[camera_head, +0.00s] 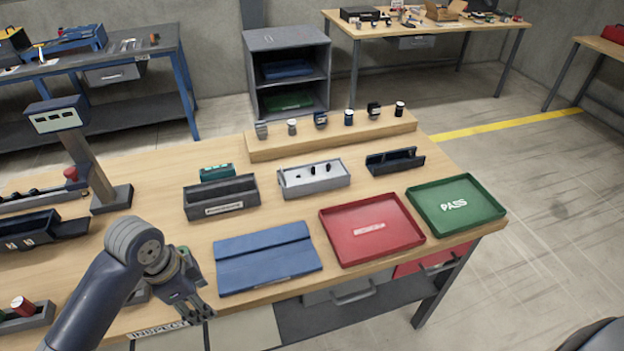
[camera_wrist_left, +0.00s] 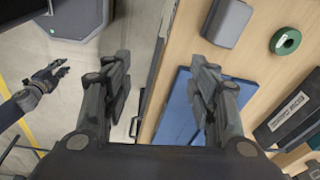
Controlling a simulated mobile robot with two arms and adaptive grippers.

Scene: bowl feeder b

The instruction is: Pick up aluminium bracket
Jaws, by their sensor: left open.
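I cannot pick out an aluminium bracket with certainty. A plain grey block (camera_wrist_left: 228,22) lies on the wooden table in the left wrist view; whether it is the bracket I cannot tell. My left gripper (camera_head: 196,312) hangs over the table's front edge, left of the blue mat (camera_head: 267,262). In the left wrist view its fingers (camera_wrist_left: 162,85) are wide apart with nothing between them. The grey block lies beyond them, and the blue mat (camera_wrist_left: 180,115) shows near the right finger. My right gripper (camera_wrist_left: 58,72) is small at the left of the wrist view, over the floor.
A red tray (camera_head: 372,250) and green PASS tray (camera_head: 456,230) stand right of the mat. Behind are a dark labelled bin (camera_head: 221,213), a grey holder (camera_head: 314,190), a dark channel (camera_head: 394,166) and a riser (camera_head: 330,136) with several small parts. A green ring (camera_wrist_left: 285,40) lies near the grey block.

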